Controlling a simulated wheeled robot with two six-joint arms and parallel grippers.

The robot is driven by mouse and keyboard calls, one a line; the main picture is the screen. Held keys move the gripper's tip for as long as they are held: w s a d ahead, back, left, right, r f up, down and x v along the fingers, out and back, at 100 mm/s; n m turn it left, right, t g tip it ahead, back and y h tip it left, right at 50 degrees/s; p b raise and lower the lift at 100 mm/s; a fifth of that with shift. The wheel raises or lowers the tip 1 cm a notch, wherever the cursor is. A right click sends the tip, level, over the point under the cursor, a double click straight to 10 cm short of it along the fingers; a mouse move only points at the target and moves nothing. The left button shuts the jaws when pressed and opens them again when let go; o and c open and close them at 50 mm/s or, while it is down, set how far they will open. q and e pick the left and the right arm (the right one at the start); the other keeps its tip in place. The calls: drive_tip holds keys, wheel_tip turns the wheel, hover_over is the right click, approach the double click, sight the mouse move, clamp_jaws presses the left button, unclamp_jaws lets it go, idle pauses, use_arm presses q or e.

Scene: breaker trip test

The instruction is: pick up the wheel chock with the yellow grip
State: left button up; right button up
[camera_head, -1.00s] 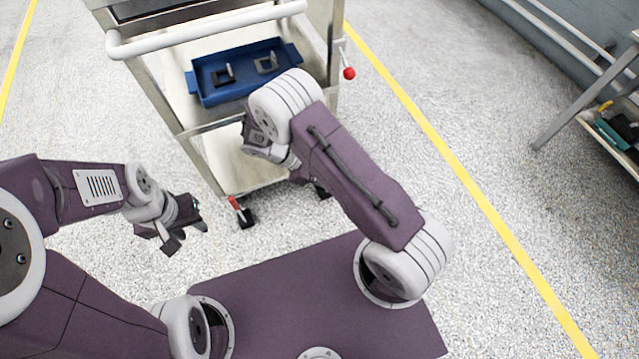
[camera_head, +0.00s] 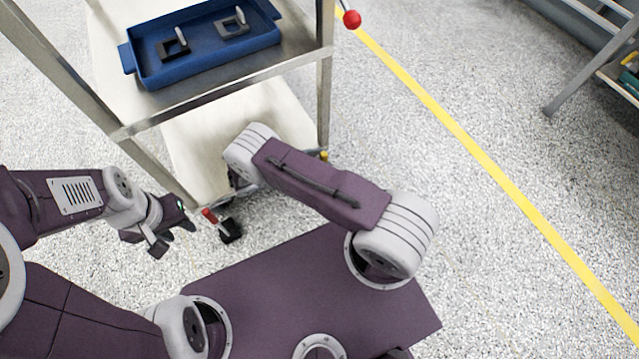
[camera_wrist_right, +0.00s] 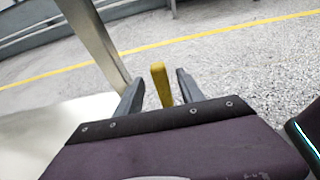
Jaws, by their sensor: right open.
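In the right wrist view the yellow grip (camera_wrist_right: 161,84) of the wheel chock stands upright between the two fingers of my open right gripper (camera_wrist_right: 158,82). A gap shows on each side of it. The chock's body is hidden below the gripper's housing. In the head view my right arm hides the right gripper. A small yellow spot (camera_head: 324,155) shows there at the foot of the cart's right post; I cannot tell for certain that it is the grip. My left gripper (camera_head: 172,237) is open and empty above the floor, left of the cart.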

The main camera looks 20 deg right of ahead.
drive_tip(key=b+x, duration=0.2)
drive_tip(key=x, duration=0.3)
drive_tip(key=shift+s+f+b, duration=0.1)
drive_tip(key=shift+f+b, duration=0.2)
drive_tip(key=shift+b, duration=0.1)
drive_tip(key=shift+a, duration=0.1)
clamp_jaws()
drive_tip(key=shift+r, duration=0.1)
idle(0.7)
